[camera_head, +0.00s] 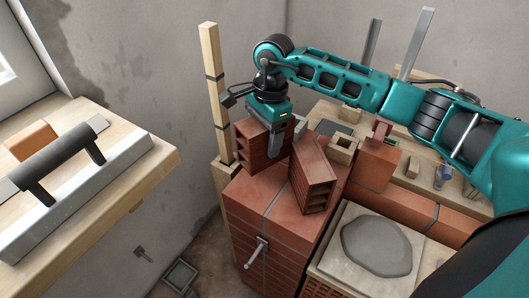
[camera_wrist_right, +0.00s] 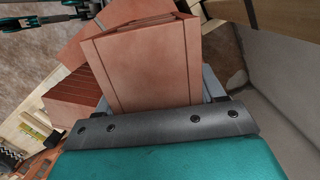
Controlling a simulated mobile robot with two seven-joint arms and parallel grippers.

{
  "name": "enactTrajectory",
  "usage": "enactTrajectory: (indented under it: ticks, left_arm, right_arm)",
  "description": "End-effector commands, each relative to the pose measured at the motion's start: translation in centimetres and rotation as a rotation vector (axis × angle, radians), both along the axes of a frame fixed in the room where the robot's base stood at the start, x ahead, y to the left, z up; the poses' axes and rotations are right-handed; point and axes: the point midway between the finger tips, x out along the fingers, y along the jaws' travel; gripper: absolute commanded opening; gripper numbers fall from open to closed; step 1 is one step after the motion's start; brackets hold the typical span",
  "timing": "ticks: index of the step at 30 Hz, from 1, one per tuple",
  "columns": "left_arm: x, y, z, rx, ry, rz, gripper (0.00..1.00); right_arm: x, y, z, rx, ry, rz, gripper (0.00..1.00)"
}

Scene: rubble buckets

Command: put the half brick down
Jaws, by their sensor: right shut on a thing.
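The half brick (camera_head: 252,152) is red with slots in its side. My right gripper (camera_head: 283,146) is shut on it from above, at the far left corner of the brick pier (camera_head: 268,205). I cannot tell whether the half brick touches the pier top. In the right wrist view the half brick (camera_wrist_right: 150,65) fills the space between the fingers of my right gripper (camera_wrist_right: 160,95). Another slotted red brick (camera_head: 313,172) lies on the pier, just right of the held one. My left gripper is not in view.
A wooden post (camera_head: 212,90) with dark bands stands close behind the held brick. A board with a grey mortar heap (camera_head: 376,246) is at the front right. A float (camera_head: 70,195) lies on the left table. A metal clamp (camera_head: 257,252) sticks out from the pier's front.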

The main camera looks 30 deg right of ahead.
Motion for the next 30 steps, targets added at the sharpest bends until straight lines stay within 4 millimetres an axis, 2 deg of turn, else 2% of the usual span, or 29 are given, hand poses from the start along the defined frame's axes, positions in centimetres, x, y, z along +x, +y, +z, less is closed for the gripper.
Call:
enactTrajectory:
  ticks: [8, 15, 26, 27, 30]
  left_arm:
    - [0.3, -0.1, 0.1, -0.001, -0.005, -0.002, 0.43]
    - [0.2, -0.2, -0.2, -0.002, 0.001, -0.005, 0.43]
    - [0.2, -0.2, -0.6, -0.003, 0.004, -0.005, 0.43]
    - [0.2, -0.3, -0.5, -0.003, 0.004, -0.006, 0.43]
    - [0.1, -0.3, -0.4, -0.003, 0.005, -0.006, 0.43]
  right_arm:
    - [0.1, 0.0, -1.9, 0.001, -0.002, 0.000, 0.12]
    - [0.1, 0.0, -5.1, 0.002, -0.003, 0.000, 0.12]
    - [0.1, 0.0, -5.6, 0.002, -0.004, 0.001, 0.12]
    - [0.0, 0.0, -5.7, 0.000, -0.001, 0.000, 0.70]
    - [0.0, 0.0, -5.6, 0.000, -0.001, 0.000, 0.80]
